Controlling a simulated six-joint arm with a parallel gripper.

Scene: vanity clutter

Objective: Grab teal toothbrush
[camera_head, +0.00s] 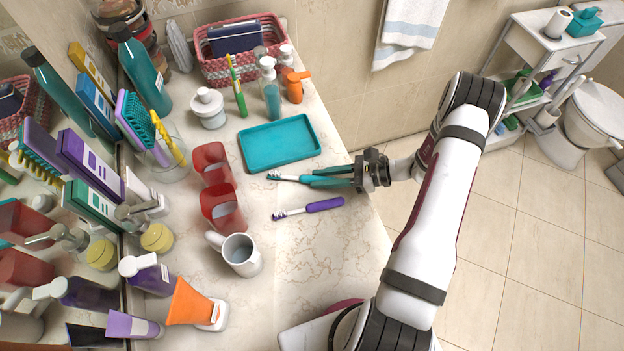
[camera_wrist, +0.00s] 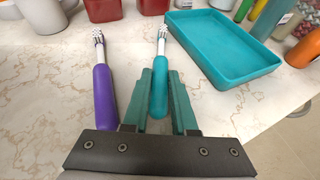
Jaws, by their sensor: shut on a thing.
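The teal toothbrush (camera_head: 288,178) lies on the marble counter with its white bristle head pointing left in the head view. In the wrist view its teal handle (camera_wrist: 160,92) lies between the two green fingers. My gripper (camera_head: 326,177) reaches in from the right at counter level and is shut on the toothbrush handle. In the wrist view my gripper (camera_wrist: 160,98) points away from the camera, and the brush head extends beyond the fingertips.
A purple toothbrush (camera_head: 310,208) lies close beside the teal one. A teal tray (camera_head: 280,143) is just behind. Two red cups (camera_head: 222,205) and a white mug (camera_head: 241,256) stand to the left. The counter front near the mug is clear. The counter's right edge is under my arm.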

